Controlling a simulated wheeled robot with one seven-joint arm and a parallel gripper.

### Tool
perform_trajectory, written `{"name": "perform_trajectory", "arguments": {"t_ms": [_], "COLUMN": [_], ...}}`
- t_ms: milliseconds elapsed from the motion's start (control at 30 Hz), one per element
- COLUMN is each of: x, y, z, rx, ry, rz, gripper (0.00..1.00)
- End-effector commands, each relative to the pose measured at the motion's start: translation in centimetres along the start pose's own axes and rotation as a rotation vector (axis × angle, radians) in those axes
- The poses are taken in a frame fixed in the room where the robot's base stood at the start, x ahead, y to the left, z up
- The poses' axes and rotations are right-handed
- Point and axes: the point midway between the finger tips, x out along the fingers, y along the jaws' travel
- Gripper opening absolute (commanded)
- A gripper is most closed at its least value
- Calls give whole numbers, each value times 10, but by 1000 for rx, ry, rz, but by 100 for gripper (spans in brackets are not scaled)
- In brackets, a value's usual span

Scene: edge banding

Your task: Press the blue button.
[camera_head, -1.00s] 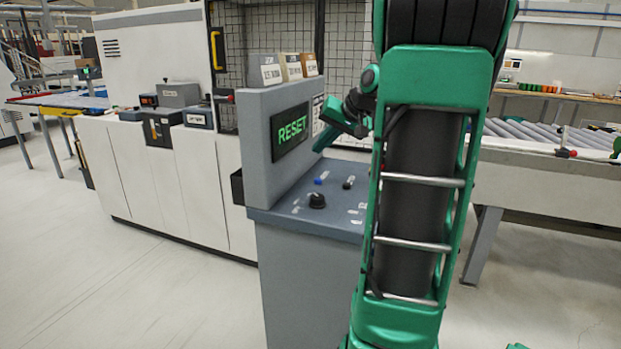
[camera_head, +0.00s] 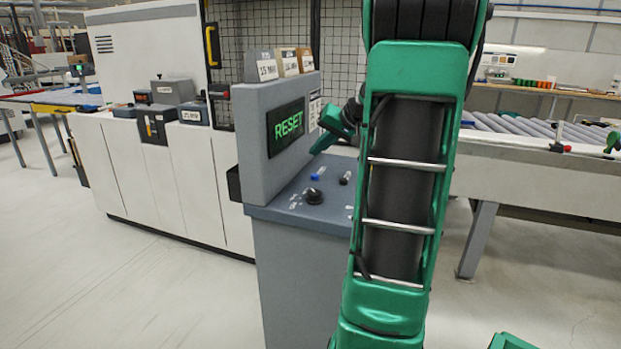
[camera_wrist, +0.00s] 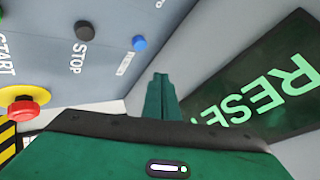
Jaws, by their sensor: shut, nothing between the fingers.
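The blue button (camera_head: 315,177) sits on the grey sloped top of the control console (camera_head: 300,200), near the foot of its upright screen panel. In the wrist view the blue button (camera_wrist: 139,43) shows up and left of the fingers, with a small white label beside it. My gripper (camera_head: 320,147) is above the blue button in the head view, apart from it. In the wrist view my gripper (camera_wrist: 161,80) has its green fingers together with nothing between them. The screen (camera_head: 286,126) reads RESET in green.
A black STOP button (camera_wrist: 85,31) and a red emergency button (camera_wrist: 22,104) on a yellow base sit on the same panel. A roller conveyor (camera_head: 540,135) lies at the right.

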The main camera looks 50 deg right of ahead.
Motion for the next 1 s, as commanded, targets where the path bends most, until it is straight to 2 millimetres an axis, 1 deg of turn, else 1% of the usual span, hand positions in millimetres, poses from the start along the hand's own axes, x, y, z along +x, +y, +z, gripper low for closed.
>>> {"name": "perform_trajectory", "arguments": {"t_ms": [200, 400, 600, 1000], "x": [18, 29, 32, 32], "y": [13, 20, 22, 22], "z": [14, 21, 24, 24], "rx": [0, -1, -2, -3], "ry": [-1, -1, 0, -1], "rz": [0, -1, 0, -1], "gripper": [0, 0, 0, 0]}}
